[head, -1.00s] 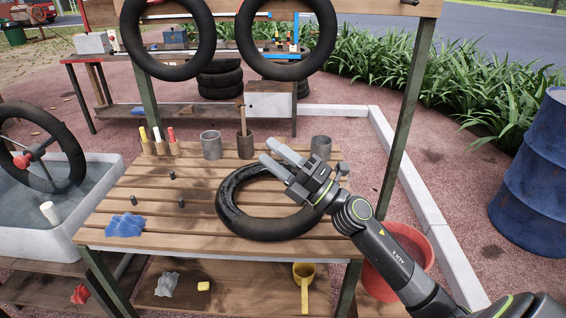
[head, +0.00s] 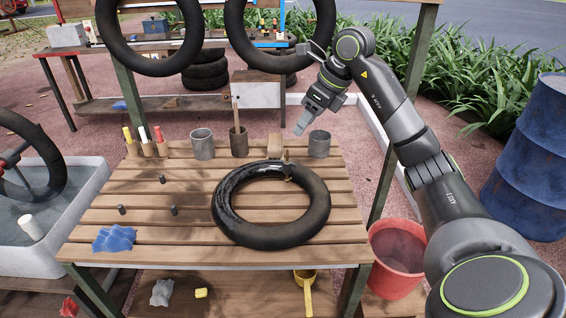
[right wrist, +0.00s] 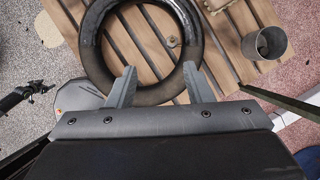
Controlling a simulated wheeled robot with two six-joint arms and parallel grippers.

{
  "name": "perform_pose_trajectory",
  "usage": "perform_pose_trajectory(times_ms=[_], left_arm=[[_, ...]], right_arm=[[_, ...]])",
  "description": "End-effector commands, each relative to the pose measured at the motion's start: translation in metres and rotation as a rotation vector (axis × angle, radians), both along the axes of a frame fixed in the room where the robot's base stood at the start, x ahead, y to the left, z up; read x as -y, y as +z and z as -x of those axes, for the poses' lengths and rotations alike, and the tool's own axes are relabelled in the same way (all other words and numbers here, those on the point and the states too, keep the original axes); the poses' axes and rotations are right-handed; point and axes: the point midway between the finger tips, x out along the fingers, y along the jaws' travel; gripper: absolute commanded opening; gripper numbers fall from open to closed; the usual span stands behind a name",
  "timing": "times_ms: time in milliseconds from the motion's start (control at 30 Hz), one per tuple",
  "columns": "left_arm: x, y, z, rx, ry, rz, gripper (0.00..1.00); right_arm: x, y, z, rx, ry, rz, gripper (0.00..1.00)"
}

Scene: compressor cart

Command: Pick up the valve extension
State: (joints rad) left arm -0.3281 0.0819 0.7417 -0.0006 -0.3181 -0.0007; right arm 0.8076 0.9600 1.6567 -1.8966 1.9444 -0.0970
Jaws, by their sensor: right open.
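I cannot clearly identify the valve extension. Several small dark pieces lie on the left of the slatted table (head: 90,225), one of them a short dark cylinder (head: 174,210). A small brownish fitting (head: 288,172) shows at the inner rim of the black inner tube (head: 235,230); it also shows in the right wrist view (right wrist: 172,42) within the ring. My right gripper (head: 298,128) is raised above the table's back edge, beyond the tube. In the right wrist view its grey fingers (right wrist: 159,70) are spread and empty over the tube. My left gripper is out of view.
A blue cloth (head: 114,238) lies at front left. A red bucket (head: 396,260) stands right of the table. Tyres hang from the overhead beam.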

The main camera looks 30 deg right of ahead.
Motion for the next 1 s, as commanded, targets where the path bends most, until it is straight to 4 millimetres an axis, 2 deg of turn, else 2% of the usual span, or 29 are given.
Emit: perform_pose_trajectory(times_ms=[67, 167, 467, 700, 1000], left_arm=[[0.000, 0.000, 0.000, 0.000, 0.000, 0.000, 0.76], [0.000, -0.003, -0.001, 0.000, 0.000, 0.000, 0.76], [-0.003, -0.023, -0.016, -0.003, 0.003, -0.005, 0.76], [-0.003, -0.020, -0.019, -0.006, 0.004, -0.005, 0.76], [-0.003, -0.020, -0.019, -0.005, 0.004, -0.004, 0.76]], right_arm=[[0.010, 0.006, 0.003, -0.019, -0.022, 0.036, 0.47], [0.015, 0.002, 0.004, -0.034, -0.034, 0.053, 0.47], [0.006, -0.045, -0.011, -0.035, -0.032, 0.051, 0.47], [-0.003, -0.085, -0.027, -0.038, -0.032, 0.050, 0.47], [-0.007, -0.109, -0.037, -0.036, -0.033, 0.052, 0.47]])
